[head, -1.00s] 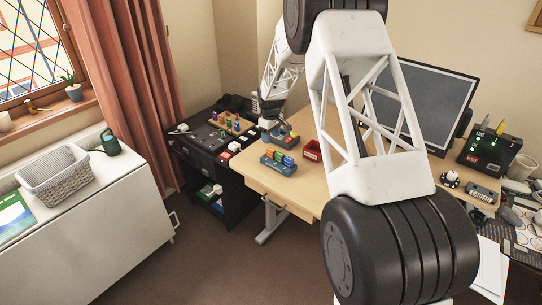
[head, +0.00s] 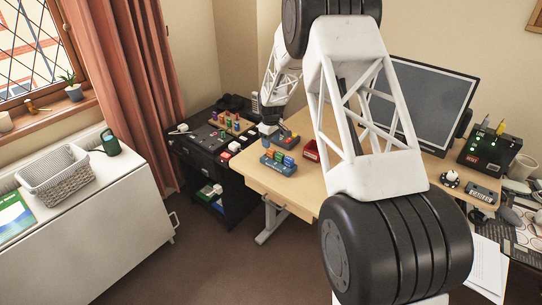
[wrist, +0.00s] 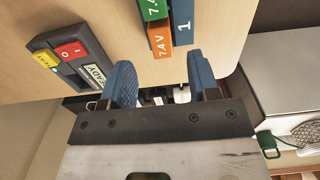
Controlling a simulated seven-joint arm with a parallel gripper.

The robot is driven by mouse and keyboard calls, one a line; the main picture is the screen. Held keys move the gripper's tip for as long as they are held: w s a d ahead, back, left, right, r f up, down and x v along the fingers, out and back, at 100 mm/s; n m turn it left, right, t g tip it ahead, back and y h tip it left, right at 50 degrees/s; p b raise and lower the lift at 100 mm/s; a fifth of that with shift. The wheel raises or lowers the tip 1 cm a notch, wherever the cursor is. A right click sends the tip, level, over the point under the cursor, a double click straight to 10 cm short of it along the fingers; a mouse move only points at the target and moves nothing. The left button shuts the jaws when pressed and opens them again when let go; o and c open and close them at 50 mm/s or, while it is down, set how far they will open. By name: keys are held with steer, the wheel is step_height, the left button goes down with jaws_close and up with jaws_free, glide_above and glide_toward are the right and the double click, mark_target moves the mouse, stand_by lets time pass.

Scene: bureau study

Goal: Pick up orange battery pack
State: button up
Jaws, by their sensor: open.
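The orange battery pack (wrist: 159,37), marked 7.4V, sits at the end of a blue rack (wrist: 183,28), by the slot numbered 1. In the head view it is the small orange block (head: 268,154) at the left end of the rack (head: 277,168). A green pack (wrist: 153,9) stands beside it. My gripper (wrist: 162,78) is open in the wrist view, its two blue fingers spread with nothing between them. The orange pack is just ahead of the gap between the fingers, apart from them. In the head view my gripper (head: 267,130) is small, near the desk's left edge.
A grey device with a red button and a READY label (wrist: 78,60) lies left of the rack in the wrist view. A red tray (head: 312,150) is right of the rack. A black cabinet (head: 196,150) stands beyond the desk's left edge. Bare desk (head: 262,180) lies in front of the rack.

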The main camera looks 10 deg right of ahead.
mark_target(271, 150)
steer(key=shift+s+f, duration=0.15)
steer(key=shift+f, duration=2.45)
steer(key=c, duration=0.9)
